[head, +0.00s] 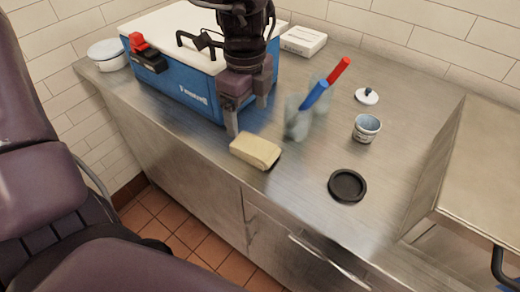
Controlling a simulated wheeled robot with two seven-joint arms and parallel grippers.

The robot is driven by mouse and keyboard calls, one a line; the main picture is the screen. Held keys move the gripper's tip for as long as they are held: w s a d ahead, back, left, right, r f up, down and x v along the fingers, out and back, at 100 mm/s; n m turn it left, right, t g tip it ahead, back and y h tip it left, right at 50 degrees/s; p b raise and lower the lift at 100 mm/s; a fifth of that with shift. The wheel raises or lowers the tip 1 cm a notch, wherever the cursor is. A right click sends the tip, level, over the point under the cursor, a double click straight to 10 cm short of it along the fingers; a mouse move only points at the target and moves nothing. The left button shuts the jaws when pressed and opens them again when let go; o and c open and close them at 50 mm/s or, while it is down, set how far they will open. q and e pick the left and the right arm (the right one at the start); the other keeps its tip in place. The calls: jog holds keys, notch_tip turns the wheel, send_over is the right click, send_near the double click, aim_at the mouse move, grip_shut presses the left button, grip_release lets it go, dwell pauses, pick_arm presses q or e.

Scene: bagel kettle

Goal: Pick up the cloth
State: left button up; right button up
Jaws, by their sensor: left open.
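A folded beige cloth (255,151) lies flat on the steel counter, near its front edge. My left gripper (247,118) points down just behind the cloth, in front of the blue box. Its two fingers are apart with nothing between them, and the cloth looks clear of them. My right gripper is not in view.
A blue box with a white lid (183,85) stands behind my left gripper. Right of the cloth are a blurry translucent holder (297,120) with red and blue sticks, a small cup (367,128), a white lid (367,96) and a black round dish (347,186).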

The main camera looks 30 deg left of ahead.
aim_at(249, 143)
pick_arm(q)
jog(key=shift+w+f, duration=0.25)
jog(key=shift+f, duration=0.75)
jog(key=f, duration=0.2)
jog(key=s+f+p, duration=0.1)
jog(key=f, duration=0.2)
jog(key=shift+d+f, duration=0.15)
jog(key=shift+w+f, duration=0.1)
jog(key=shift+f, duration=0.45)
jog(key=c, duration=1.1)
jog(key=shift+o, duration=0.2)
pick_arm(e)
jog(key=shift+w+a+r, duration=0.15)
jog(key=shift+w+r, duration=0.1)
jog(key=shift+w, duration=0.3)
pick_arm(q)
jog(key=shift+r, duration=0.15)
notch_tip(249, 143, up, 20)
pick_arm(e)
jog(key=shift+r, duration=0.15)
